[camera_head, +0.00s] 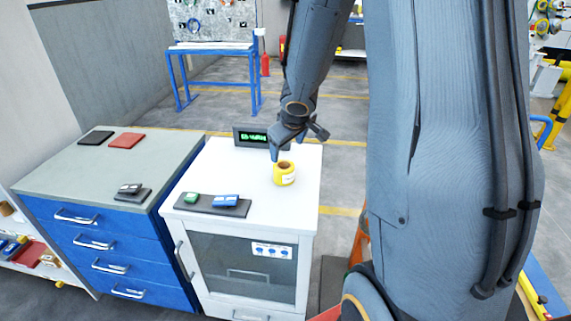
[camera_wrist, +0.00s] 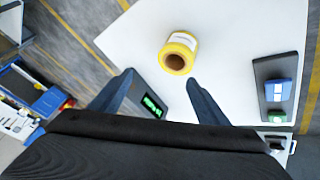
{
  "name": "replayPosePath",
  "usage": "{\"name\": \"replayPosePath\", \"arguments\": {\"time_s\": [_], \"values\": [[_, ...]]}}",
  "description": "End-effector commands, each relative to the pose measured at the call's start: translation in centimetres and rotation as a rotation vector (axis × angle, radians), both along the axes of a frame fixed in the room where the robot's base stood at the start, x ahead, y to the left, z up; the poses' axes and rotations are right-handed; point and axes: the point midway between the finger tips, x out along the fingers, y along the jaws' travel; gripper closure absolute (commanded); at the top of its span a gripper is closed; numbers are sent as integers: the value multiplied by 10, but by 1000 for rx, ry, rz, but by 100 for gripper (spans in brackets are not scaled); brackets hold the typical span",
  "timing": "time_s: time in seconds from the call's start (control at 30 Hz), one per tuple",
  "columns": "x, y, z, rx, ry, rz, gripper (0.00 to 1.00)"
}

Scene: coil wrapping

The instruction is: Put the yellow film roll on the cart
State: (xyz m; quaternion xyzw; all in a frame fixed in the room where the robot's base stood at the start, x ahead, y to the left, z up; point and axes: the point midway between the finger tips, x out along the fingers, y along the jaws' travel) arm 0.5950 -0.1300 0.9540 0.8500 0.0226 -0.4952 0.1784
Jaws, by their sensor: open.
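The yellow film roll (camera_head: 285,177) stands upright on the white cabinet top (camera_head: 255,205), near its right side. It has a brown core and a white label. My gripper (camera_head: 297,145) is open and empty, just above and behind the roll. In the wrist view the roll (camera_wrist: 190,40) lies ahead of my open fingers (camera_wrist: 160,78), closer to the right finger. I see no contact. I cannot identify the cart for certain in either view.
A display with green digits (camera_head: 252,137) stands at the cabinet's back edge. A dark tray (camera_head: 212,207) with a green and a blue item lies at its front left. A grey-topped blue drawer unit (camera_head: 75,170) adjoins on the left. A blue-framed bench (camera_head: 212,48) stands behind.

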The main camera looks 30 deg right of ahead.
Motion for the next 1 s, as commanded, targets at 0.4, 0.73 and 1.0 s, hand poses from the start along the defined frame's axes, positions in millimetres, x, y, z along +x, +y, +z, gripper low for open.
{"name": "replayPosePath", "arguments": {"time_s": [0.4, 0.73, 1.0], "values": [[17, -8, -7, 164, 92, 381, 31], [-7, -16, -27, 217, 212, 474, 31], [0, -9, -51, 217, 214, 474, 31]]}}
